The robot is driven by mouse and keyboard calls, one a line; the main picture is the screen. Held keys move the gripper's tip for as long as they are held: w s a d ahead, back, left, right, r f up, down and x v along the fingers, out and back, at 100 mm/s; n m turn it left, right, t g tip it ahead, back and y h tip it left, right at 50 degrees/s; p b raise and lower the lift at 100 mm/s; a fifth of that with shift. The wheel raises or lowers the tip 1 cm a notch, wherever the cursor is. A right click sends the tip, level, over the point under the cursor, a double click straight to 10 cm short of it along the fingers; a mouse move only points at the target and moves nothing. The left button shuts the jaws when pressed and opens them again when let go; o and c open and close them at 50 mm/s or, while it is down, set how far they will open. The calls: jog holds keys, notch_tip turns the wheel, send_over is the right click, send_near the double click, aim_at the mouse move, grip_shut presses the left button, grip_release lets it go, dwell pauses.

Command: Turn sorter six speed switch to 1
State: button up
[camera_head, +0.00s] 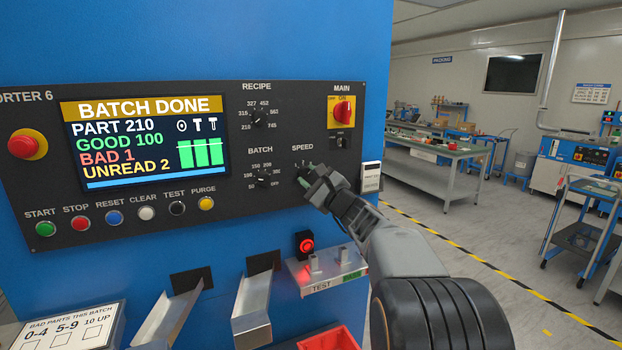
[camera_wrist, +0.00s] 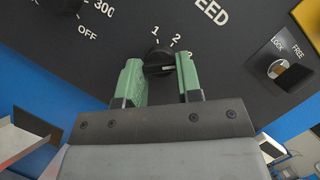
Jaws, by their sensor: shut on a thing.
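The black speed switch (camera_wrist: 158,60) sits below the SPEED lettering on the black panel (camera_head: 75,235) of sorter 6. In the wrist view the numbers 1 and 2 show above it, and a further mark is partly covered by my right finger. The switch's pale pointer line points right, past the 2, toward that finger. My gripper (camera_wrist: 159,73) has its green fingers on either side of the switch and is shut on it. In the head view my gripper (camera_head: 309,177) covers most of the switch and its scale.
The batch dial (camera_head: 264,178) is left of my gripper and the recipe dial (camera_head: 257,117) is above it. The red main switch (camera_head: 342,112) and a LOCK/FREE switch (camera_wrist: 277,69) are at the right. A test shelf (camera_head: 325,275) and metal chutes (camera_head: 252,300) jut out below.

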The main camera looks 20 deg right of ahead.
jog(key=shift+f+n+b, duration=0.1)
jog(key=shift+n+b, duration=0.35)
jog(key=shift+n, duration=0.05)
jog(key=shift+d+n+g+y+b, duration=0.1)
jog(key=shift+n+g+y+b, duration=0.4)
jog(key=shift+n+b, duration=0.65)
jog(key=n, duration=0.2)
jog(key=n+g+b, duration=0.2)
jog(key=n, duration=0.1)
jog(key=shift+r+n, duration=0.25)
jog(key=shift+n, duration=0.1)
jog(key=n, duration=0.1)
jog(key=n+g+b, duration=0.1)
jog(key=n+g, duration=0.1)
jog(key=n, duration=0.1)
jog(key=shift+r+h, duration=0.25)
jog(key=shift+h, duration=0.15)
jog(key=n, duration=0.2)
jog(key=n+g+h, duration=0.1)
jog(key=shift+r+n+h, duration=0.15)
jog(key=shift+n+h, duration=0.15)
jog(key=shift+n, duration=0.4)
jog(key=o, duration=0.9)
